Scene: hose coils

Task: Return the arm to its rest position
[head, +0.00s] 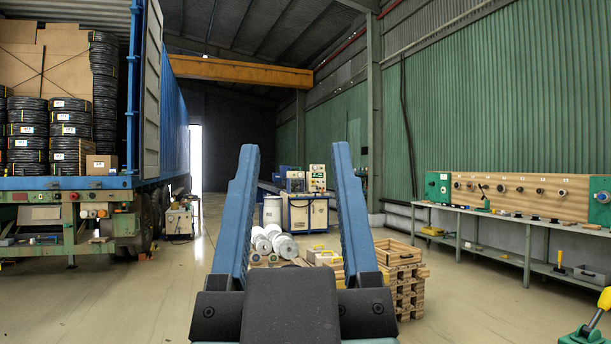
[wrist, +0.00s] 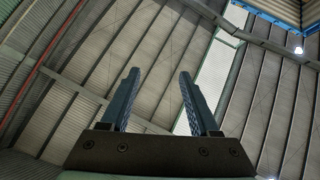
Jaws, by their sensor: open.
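My gripper (head: 296,150) stands upright in the lower middle of the head view, close to the camera. Its two blue fingers are spread wide apart, with nothing between them. In the wrist view the gripper (wrist: 158,76) also shows open and empty, its fingers pointing toward the roof. No object touches the fingers in either view. Most of the arm is out of view.
A blue truck trailer (head: 65,183) with stacked hose coils (head: 70,131) stands at the left. A workbench (head: 520,222) runs along the right wall. Wooden crates (head: 400,275), white rolls (head: 275,243) and a machine (head: 305,210) stand ahead.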

